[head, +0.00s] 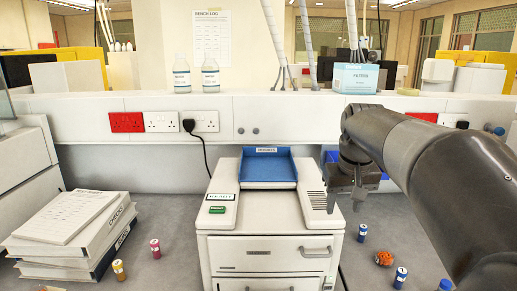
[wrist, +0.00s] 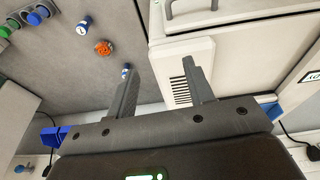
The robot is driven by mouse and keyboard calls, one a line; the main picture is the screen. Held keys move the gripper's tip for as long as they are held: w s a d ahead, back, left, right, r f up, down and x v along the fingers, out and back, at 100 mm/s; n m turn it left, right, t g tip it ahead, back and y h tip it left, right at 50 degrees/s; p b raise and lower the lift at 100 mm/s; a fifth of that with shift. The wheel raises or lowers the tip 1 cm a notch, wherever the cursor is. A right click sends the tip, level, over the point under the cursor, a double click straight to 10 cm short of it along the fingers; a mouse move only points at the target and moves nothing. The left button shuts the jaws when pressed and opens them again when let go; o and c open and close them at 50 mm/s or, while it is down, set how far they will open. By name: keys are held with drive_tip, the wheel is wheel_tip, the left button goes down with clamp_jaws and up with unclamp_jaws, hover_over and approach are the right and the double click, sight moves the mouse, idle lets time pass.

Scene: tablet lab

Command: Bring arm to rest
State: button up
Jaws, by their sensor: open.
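My arm (head: 440,175) reaches in from the right side of the head view, over the bench. My gripper (head: 347,200) hangs near the right side of the white tablet machine (head: 258,226), above the bench top. In the wrist view my gripper (wrist: 166,88) shows two grey fingers spread apart with nothing between them. Beyond the fingers are the machine's vented side panel (wrist: 178,85) and the grey bench (wrist: 60,75).
Small blue-labelled vials (head: 400,277) and an orange ball-like item (head: 383,258) stand right of the machine. A shelf behind holds bottles (head: 181,75) and a box (head: 355,78).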

drive_tip(key=s+a+f+t, duration=0.1)
drive_tip(key=s+f, duration=0.4)
drive_tip(key=s, duration=0.6)
drive_tip(key=s+a+f+t, duration=0.1)
drive_tip(key=s+a+f, duration=0.2)
drive_tip(key=s, duration=0.7)
wheel_tip(320, 180, down, 2)
drive_tip(key=shift+s+a+f+m+t, duration=0.2)
drive_tip(key=shift+s+a+m+t, duration=0.1)
drive_tip(key=shift+s+t, duration=0.1)
